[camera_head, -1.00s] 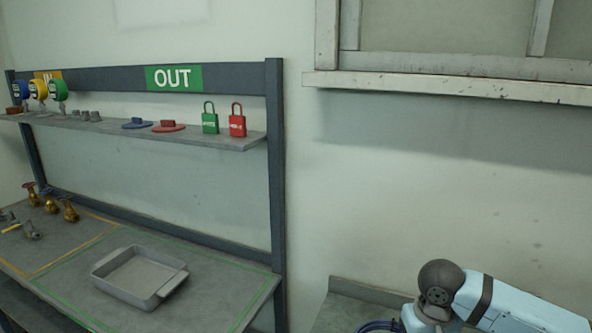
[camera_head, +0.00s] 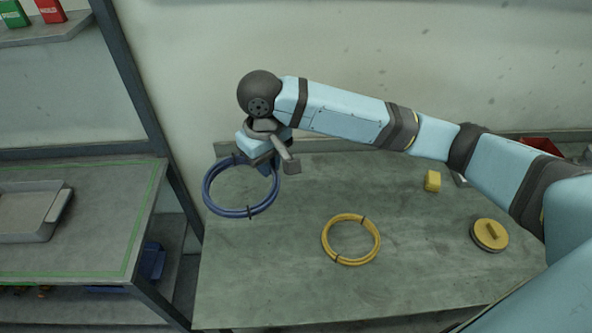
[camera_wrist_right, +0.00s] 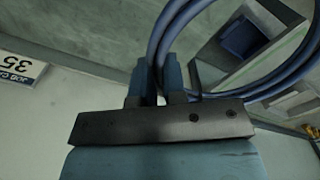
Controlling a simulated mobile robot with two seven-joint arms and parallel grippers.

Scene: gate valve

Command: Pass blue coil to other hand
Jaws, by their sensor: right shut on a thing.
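The blue coil (camera_head: 206,193) is a ring of blue hose with dark ties, in the head view at the left end of the grey table. My right gripper (camera_head: 268,163) is shut on the coil's upper right edge. The coil hangs from it, seemingly above the table. In the right wrist view the gripper's two blue fingers (camera_wrist_right: 157,80) close on the coil (camera_wrist_right: 275,85), which loops out to the right. The fingertips are partly hidden by the hose. My left gripper is not in view.
On the grey table (camera_head: 290,280) lie a yellow coil (camera_head: 326,247), a yellow block (camera_head: 432,181) and a round yellow piece (camera_head: 489,235). At left a workbench holds a grey tray (camera_head: 30,238), with a dark upright post (camera_head: 135,90) beside it.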

